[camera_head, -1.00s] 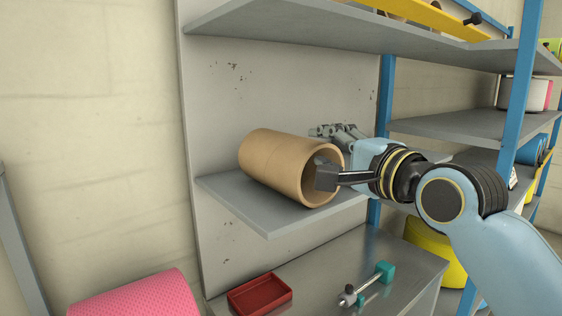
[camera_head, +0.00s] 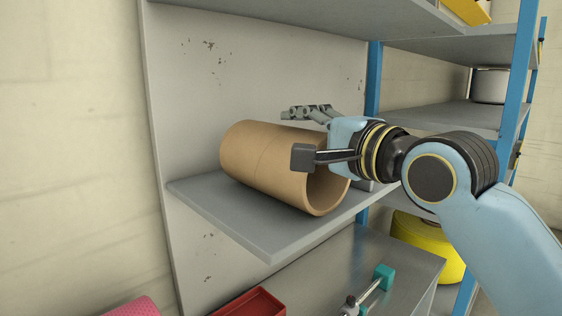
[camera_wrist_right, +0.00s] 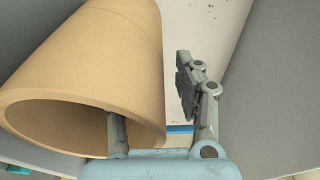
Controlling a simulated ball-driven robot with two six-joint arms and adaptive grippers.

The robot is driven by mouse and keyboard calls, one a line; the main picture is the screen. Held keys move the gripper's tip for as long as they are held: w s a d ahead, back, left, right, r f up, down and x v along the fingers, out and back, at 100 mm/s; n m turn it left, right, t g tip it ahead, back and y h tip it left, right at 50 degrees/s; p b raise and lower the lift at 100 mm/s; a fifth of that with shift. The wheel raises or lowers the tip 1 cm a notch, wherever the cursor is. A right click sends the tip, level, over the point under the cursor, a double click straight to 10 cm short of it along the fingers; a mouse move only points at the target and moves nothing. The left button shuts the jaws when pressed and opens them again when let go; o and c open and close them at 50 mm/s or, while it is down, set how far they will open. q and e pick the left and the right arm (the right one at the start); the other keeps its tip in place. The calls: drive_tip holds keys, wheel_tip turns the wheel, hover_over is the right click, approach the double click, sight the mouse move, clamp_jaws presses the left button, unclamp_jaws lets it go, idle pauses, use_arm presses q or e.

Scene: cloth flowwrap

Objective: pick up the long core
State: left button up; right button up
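The long core is a wide tan cardboard tube (camera_head: 262,158) lying on its side on a grey shelf, its open end toward the right. My right gripper (camera_head: 304,134) is open at that end. In the right wrist view, the core (camera_wrist_right: 105,60) fills the left side. One finger is partly hidden at its opening, and the other stands clear to its right. Whether the fingers touch the core cannot be told. My left gripper is out of view.
The grey shelf (camera_head: 225,217) is bare in front of the core, with a back panel behind and another shelf above. Blue posts (camera_head: 374,85) stand to the right. Below are a red tray (camera_head: 254,304), a teal-ended tool (camera_head: 384,277) and a yellow drum (camera_head: 427,240).

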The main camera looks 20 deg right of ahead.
drive_tip(key=shift+w, duration=0.15)
drive_tip(key=shift+c, duration=1)
drive_tip(key=shift+w+f, duration=0.1)
drive_tip(key=shift+w, duration=0.1)
drive_tip(key=shift+c, duration=1.1)
clamp_jaws()
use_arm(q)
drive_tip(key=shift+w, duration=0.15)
use_arm(e)
drive_tip(key=shift+s, duration=0.1)
